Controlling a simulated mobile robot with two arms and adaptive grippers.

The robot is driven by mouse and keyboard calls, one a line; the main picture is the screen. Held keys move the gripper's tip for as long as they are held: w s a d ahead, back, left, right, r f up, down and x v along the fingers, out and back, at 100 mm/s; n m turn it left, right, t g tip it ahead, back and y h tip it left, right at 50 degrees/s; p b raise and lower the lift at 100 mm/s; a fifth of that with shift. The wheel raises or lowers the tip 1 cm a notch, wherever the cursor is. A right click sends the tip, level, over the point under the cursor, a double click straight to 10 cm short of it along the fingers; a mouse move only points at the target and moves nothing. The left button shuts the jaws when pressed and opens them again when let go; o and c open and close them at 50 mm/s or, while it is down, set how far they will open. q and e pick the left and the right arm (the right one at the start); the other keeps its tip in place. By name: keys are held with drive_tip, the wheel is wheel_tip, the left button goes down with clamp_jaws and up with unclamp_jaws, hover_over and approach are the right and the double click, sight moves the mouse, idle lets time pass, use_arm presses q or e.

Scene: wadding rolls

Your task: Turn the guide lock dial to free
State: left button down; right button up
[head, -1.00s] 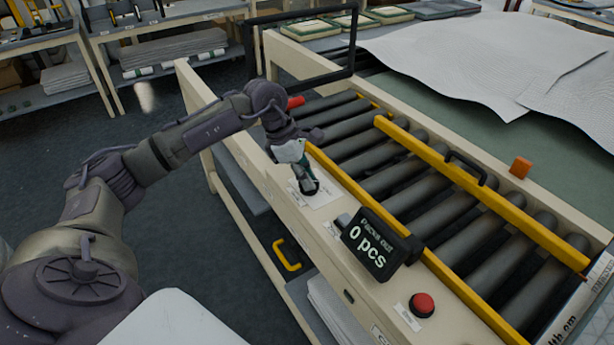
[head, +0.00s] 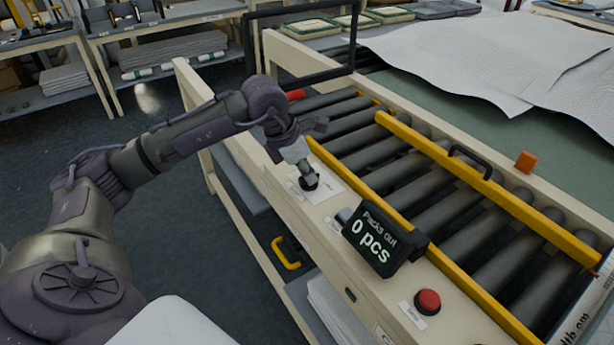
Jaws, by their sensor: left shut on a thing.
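The guide lock dial (head: 309,184) is a small dark knob on a white label plate (head: 327,186) on the cream front rail of the roller table. My left gripper (head: 307,176) comes down on it from above and is shut on it. The fingers cover much of the dial, so I cannot read which way it points. The yellow guide bar (head: 470,178) with a black handle lies across the rollers (head: 400,180). My right gripper is not in view.
A black counter display (head: 374,241) reading "Packs out 0 pcs" and a red button (head: 428,301) sit along the same rail. A black frame (head: 300,50) stands behind the arm. White wadding sheets (head: 480,60) lie at the back right. An orange block (head: 525,162) sits on the far rail.

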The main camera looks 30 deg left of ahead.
use_arm(q)
drive_tip(key=n+y+b, duration=0.1)
drive_tip(key=n, duration=0.1)
drive_tip(key=n+y+b, duration=0.1)
drive_tip(key=n, duration=0.2)
drive_tip(key=shift+d+n+t, duration=0.15)
drive_tip(key=shift+n+t, duration=0.15)
drive_tip(key=shift+t, duration=0.1)
drive_tip(key=n+y+b, duration=0.1)
drive_tip(key=n, duration=0.2)
drive_tip(key=shift+n+y+b, duration=0.3)
drive_tip(key=shift+n+b, duration=0.05)
drive_tip(key=shift+n, duration=0.25)
drive_tip(key=c, duration=1.2)
unclamp_jaws()
drive_tip(key=shift+r, duration=0.1)
